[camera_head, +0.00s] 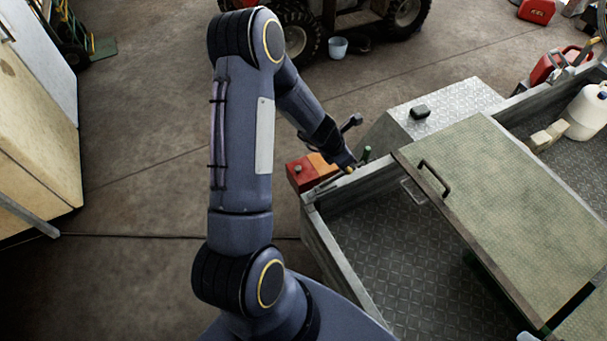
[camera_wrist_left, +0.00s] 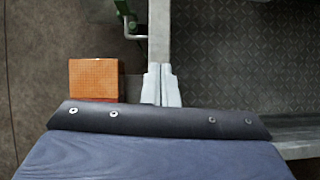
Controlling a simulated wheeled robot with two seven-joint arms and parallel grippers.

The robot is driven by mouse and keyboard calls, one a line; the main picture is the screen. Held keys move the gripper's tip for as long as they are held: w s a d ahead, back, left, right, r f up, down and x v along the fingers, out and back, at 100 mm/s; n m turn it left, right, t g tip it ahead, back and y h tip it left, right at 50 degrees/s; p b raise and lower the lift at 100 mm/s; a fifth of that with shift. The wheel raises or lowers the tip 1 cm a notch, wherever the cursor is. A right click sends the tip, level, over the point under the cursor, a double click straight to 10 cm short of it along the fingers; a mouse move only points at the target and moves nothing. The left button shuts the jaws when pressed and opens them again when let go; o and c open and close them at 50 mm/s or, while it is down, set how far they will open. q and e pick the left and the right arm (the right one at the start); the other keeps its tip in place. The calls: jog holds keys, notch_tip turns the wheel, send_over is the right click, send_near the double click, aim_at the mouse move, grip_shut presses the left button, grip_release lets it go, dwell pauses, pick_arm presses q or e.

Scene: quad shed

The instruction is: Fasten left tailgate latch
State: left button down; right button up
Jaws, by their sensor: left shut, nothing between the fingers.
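My left gripper (camera_wrist_left: 161,84) is shut and empty. Its pale fingertips are together above the top rail of the trailer's side wall (camera_wrist_left: 159,38) in the left wrist view. In the head view the left gripper (camera_head: 350,171) is at the trailer's corner, partly hidden by my wrist. A green-handled metal piece, seemingly the latch (camera_wrist_left: 127,17), is on the outer side of the rail, apart from the fingertips. Its green handle (camera_head: 367,153) shows just beyond the gripper in the head view. The near end wall, seemingly the tailgate (camera_head: 345,273), looks upright. My right gripper is out of view.
An orange-and-red lamp (camera_head: 309,171) is beside the gripper at the corner. A hinged panel with a black handle (camera_head: 434,177) covers part of the trailer bed. A fender (camera_head: 420,108) lies beyond the latch. Open floor is left of the trailer.

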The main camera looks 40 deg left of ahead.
pick_arm(q)
jog(key=shift+b+x, duration=0.35)
jog(key=shift+x, duration=0.5)
jog(key=r+p, duration=0.3)
jog(key=s+a+r+p, duration=0.1)
jog(key=r, duration=0.1)
jog(key=shift+s, duration=0.1)
jog(key=w+d+r+p, duration=0.1)
jog(key=w+r+p, duration=0.2)
jog(key=r, duration=0.5)
jog(key=shift+w, duration=0.35)
jog(key=shift+d, duration=0.15)
